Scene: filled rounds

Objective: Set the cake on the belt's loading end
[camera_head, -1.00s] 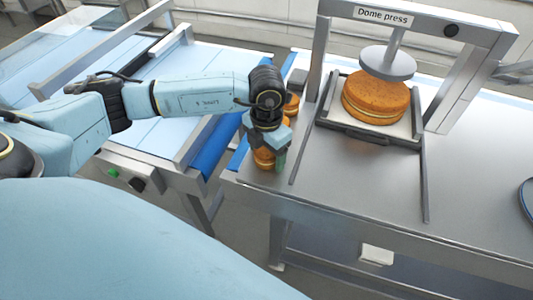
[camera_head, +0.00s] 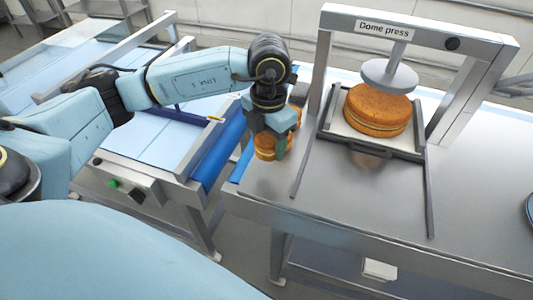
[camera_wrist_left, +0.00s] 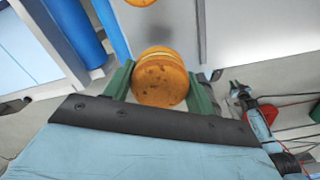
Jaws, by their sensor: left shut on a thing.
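My left gripper (camera_head: 268,146) is shut on a small round orange-brown cake (camera_head: 264,153) above the near left corner of the press table. In the left wrist view the cake (camera_wrist_left: 160,80) sits between the green fingers, its browned face towards the camera. The gripper hides part of it in the head view. The belt (camera_head: 150,140) is to the left, with a blue roller (camera_head: 218,150) at its end facing the table. A gap separates them. My right arm shows small at the right of the left wrist view; its gripper (camera_wrist_left: 236,90) is too small to read.
The dome press (camera_head: 385,75) stands on the steel table (camera_head: 350,205), a large cake (camera_head: 377,108) on its tray. Another small cake (camera_head: 297,113) is just behind my gripper. Metal rails (camera_head: 205,140) flank the belt end.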

